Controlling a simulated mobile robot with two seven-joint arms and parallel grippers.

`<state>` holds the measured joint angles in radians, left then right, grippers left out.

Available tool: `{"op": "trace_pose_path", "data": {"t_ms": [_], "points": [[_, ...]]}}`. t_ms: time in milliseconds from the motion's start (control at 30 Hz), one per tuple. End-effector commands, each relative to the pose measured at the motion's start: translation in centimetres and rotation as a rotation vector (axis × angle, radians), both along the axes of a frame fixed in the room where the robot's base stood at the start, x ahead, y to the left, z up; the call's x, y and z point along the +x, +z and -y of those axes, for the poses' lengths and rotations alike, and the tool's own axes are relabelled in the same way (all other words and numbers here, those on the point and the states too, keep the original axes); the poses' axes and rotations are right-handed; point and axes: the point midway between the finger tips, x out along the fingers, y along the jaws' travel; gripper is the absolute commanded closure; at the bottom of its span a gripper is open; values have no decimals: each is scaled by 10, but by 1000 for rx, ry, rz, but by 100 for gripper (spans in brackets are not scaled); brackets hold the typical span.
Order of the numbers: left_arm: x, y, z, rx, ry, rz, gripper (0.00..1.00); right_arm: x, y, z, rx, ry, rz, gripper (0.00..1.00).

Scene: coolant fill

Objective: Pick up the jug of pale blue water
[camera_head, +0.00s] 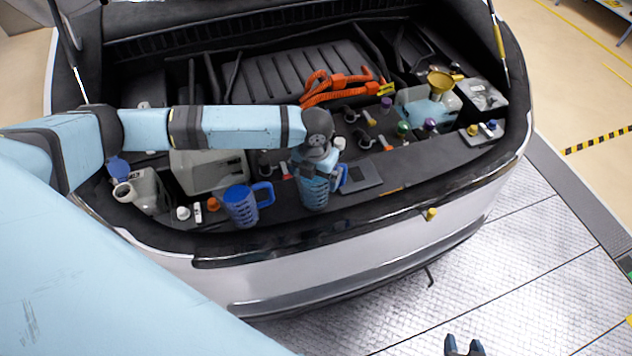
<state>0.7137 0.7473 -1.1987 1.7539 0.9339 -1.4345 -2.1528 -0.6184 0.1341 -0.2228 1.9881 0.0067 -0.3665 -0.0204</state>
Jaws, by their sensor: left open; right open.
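A jug with pale blue contents (314,196) stands upright on the ledge at the front of the open car bay, its blue handle on the right. My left gripper (318,170) points down at the top of this jug and is open. The gripper hides the jug's rim, and I cannot tell whether its fingers touch the jug. A second jug (241,208), darker blue with a blue handle, stands to the left. My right gripper (464,346) is open and empty at the bottom edge of the picture, far from both jugs.
A white reservoir with an open neck (146,191) stands at the left of the bay. Orange cables (340,88) lie at the back. A yellow funnel (440,82) sits above a translucent tank (425,106) at right. Small caps (183,213) lie left of the jugs.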

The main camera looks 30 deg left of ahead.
Motion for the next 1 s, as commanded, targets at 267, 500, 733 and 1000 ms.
{"op": "trace_pose_path", "data": {"t_ms": [267,500,733,1000], "points": [[0,0,0,0,0,0,53,0,0,0,1,0,-1,54],[1,2,0,0,0,2,57,-1,0,0,1,0,-2,54],[2,13,0,0,0,4,57,-1,-2,-1,1,1,-3,54],[2,62,0,-1,-1,6,57,-1,-8,-2,3,2,-5,54]]}}
